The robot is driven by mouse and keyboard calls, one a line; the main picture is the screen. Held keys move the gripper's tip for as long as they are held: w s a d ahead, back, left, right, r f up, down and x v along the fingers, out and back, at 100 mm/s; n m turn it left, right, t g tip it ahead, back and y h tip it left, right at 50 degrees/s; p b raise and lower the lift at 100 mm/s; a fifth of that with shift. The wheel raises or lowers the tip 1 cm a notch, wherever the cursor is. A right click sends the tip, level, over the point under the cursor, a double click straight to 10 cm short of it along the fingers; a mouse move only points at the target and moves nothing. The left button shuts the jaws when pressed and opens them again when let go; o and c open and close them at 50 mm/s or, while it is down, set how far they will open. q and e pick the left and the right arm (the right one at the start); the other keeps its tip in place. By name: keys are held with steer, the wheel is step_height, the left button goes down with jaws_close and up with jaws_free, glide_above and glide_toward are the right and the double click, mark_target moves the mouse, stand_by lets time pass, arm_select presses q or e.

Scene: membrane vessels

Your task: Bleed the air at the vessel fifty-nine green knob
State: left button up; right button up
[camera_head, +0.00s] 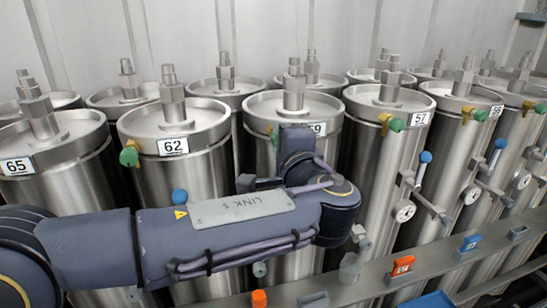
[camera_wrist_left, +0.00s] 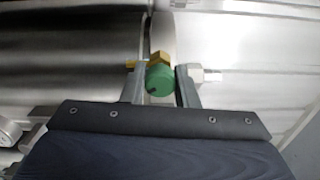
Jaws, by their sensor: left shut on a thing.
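Vessel fifty-nine (camera_head: 268,104) is a steel cylinder in the front row, and its label (camera_head: 319,129) is partly covered by my left wrist. Its green knob (camera_wrist_left: 159,80) shows in the left wrist view, on a brass fitting (camera_wrist_left: 158,60) at the vessel's side. My left gripper (camera_wrist_left: 161,74) has one finger on each side of the knob and is shut on it. In the head view my left arm reaches across from the left, and its wrist hides most of the knob and the fingertips. My right gripper is not in view.
Vessel 62 (camera_head: 180,165) stands to the left and vessel 57 (camera_head: 380,150) to the right, close by. Valves with blue knobs (camera_head: 425,157) and gauges (camera_head: 404,211) stick out in front. A grey rail (camera_head: 340,293) with an orange tag (camera_head: 402,265) runs below.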

arm_select(q)
steer(key=shift+f+n+b, duration=0.3)
steer(key=shift+n+b, duration=0.6)
steer(key=shift+b, duration=0.35)
steer(key=shift+r+n+b, duration=0.2)
steer(key=shift+n+b, duration=0.4)
steer(key=n+b, duration=0.3)
steer(key=b, duration=0.1)
steer(key=shift+f, duration=0.2)
steer(key=shift+r+n+b, duration=0.2)
steer(key=shift+n+b, duration=0.3)
